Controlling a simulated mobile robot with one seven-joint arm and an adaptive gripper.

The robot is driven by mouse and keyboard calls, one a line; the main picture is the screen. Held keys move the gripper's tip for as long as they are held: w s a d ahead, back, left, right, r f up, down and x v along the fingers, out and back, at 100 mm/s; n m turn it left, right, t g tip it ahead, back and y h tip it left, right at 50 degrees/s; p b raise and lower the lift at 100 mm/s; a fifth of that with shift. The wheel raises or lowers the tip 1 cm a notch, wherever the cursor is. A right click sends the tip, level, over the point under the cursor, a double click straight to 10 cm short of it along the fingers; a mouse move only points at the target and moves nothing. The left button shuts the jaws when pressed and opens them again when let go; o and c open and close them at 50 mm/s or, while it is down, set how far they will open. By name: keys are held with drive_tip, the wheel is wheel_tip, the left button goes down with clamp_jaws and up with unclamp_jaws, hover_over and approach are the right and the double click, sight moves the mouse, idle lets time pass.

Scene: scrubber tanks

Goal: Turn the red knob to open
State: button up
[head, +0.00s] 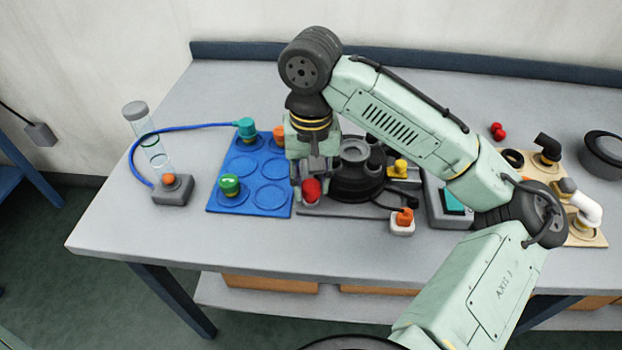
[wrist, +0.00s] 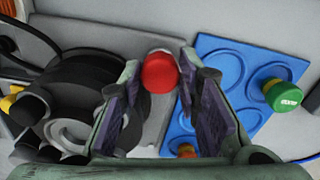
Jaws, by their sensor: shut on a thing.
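The red knob (head: 311,190) sits at the front left corner of a grey base plate, beside a dark round housing (head: 354,180). In the wrist view the red knob (wrist: 160,71) lies between the far ends of my two fingers. My gripper (head: 311,178) reaches down from above and is shut on the knob, with a finger on each side of it. In the wrist view my gripper (wrist: 160,85) shows its dark inner pads flanking the knob. The knob's underside and stem are hidden.
A blue tray (head: 222,209) with round recesses stands close on the left, holding green (head: 229,184), teal (head: 246,128) and orange pieces. A clear cylinder (head: 153,145) with a blue hose stands further left. An orange-capped white block (head: 403,222) and grey box (head: 447,206) lie to the right.

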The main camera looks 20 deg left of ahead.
sight(311, 187)
idle(0.3)
drive_tip(key=o, duration=1.1)
drive_tip(key=shift+o, duration=0.2)
wheel_tip(311, 187, up, 12)
